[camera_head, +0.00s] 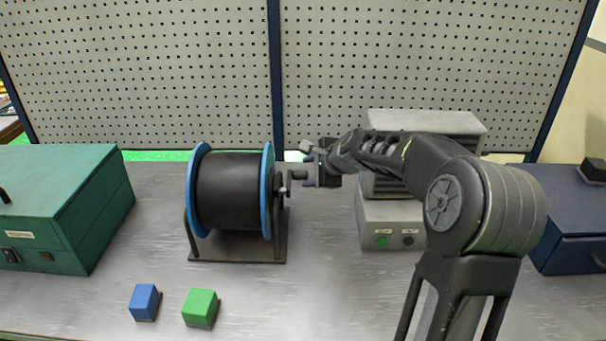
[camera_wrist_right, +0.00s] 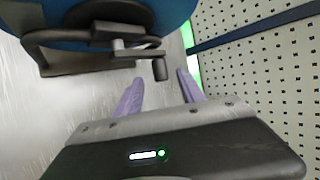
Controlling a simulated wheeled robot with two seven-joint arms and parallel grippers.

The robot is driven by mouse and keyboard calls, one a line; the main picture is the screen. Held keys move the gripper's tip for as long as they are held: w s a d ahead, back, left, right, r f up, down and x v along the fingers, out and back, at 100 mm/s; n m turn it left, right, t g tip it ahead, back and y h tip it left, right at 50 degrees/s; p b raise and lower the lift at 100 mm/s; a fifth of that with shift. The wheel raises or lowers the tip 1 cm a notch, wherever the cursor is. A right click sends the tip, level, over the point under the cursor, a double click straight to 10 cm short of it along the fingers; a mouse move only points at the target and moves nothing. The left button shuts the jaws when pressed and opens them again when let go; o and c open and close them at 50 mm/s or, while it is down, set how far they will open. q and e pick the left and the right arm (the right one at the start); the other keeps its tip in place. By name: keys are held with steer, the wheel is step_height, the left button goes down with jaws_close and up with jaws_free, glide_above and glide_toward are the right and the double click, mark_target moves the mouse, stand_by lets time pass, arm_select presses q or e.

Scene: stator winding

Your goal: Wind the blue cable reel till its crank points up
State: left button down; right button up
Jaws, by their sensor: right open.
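The cable reel (camera_head: 229,190) stands on the bench left of centre, with a black drum between two blue flanges on a dark stand. Its crank (camera_head: 284,190) is on the right side; the handle lies close to my gripper, and its exact angle is hard to tell. The crank arm (camera_wrist_right: 120,54) and its dark handle (camera_wrist_right: 160,69) show in the right wrist view. My right gripper (camera_head: 306,167) is open at the crank's right. In the wrist view its purple fingertips (camera_wrist_right: 160,86) are apart, with the handle just ahead of the gap. My left gripper is out of view.
A green case (camera_head: 65,200) stands at left and a grey box with a green button (camera_head: 390,238) behind my right arm. A blue cube (camera_head: 145,301) and a green cube (camera_head: 200,307) lie in front. A pegboard (camera_head: 180,70) closes the back.

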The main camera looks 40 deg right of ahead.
mark_target(302, 174)
steer(key=shift+x, duration=2.4)
steer(key=shift+c, duration=0.4)
jaws_close()
